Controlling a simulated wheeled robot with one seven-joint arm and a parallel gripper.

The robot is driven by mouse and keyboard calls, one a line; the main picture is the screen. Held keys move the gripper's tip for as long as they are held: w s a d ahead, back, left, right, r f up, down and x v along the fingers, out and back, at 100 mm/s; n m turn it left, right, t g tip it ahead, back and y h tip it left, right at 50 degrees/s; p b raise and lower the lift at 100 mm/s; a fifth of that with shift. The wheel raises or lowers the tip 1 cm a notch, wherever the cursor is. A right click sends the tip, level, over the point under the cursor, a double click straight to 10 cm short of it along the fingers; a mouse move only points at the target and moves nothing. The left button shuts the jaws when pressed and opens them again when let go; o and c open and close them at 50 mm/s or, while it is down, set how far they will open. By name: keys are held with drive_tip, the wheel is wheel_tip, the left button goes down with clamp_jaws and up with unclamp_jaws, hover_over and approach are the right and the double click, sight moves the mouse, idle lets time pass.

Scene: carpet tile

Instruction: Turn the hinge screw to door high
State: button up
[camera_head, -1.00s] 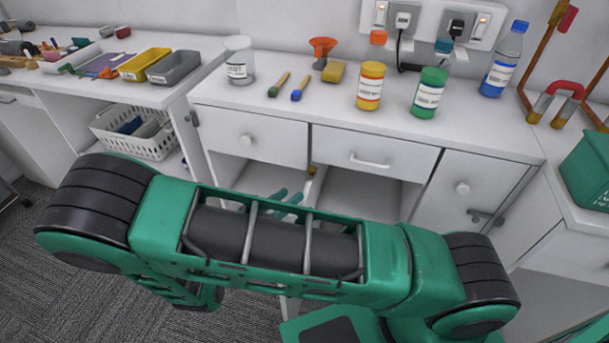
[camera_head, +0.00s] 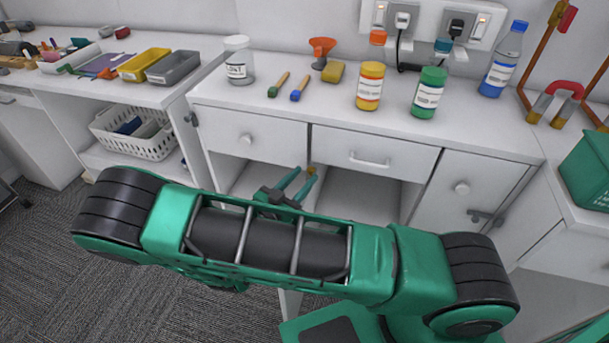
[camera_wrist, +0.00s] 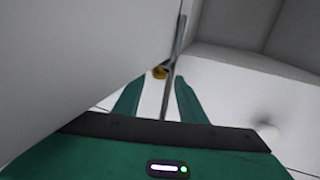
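The hinge screw is a small brass-yellow knob (camera_head: 311,170) under the front edge of the white bench, near the divider between two open bays. It also shows in the wrist view (camera_wrist: 160,72), beside a thin grey upright edge. My gripper (camera_head: 298,182) has its two green fingers apart, pointing at the screw from just below it in the head view. In the wrist view the fingers (camera_wrist: 158,88) stand on either side of the grey edge, with the screw just beyond their tips. Nothing is held, and contact cannot be told.
A large pale panel (camera_wrist: 70,60) fills the left of the wrist view, close to the left finger. The drawer (camera_head: 376,152) with a bar handle is above and right of the screw. Bottles and a jar (camera_head: 239,60) stand on the bench top.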

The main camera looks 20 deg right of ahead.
drive_tip(key=shift+x, duration=1)
clamp_jaws()
drive_tip(key=shift+w+a+m+g+h, duration=0.1)
drive_tip(key=shift+w+m+g+h, duration=0.05)
drive_tip(key=shift+m+g+h, duration=0.2)
drive_tip(key=shift+w+a+m+g+h, duration=0.1)
drive_tip(key=shift+w+m+g+h, duration=0.3)
drive_tip(key=shift+m+g, duration=1.3)
drive_tip(key=shift+w+a+m+g+h, duration=0.1)
drive_tip(key=shift+w+m+g+h, duration=0.3)
drive_tip(key=shift+m+g, duration=1.3)
drive_tip(key=shift+w+a+m+g+h, duration=0.1)
drive_tip(key=shift+w+m+g+h, duration=0.35)
drive_tip(key=shift+g, duration=2.3)
drive_tip(key=shift+d+r+m+g, duration=0.1)
drive_tip(key=shift+r+m+g, duration=0.05)
drive_tip(key=shift+m+g, duration=1.2)
unclamp_jaws()
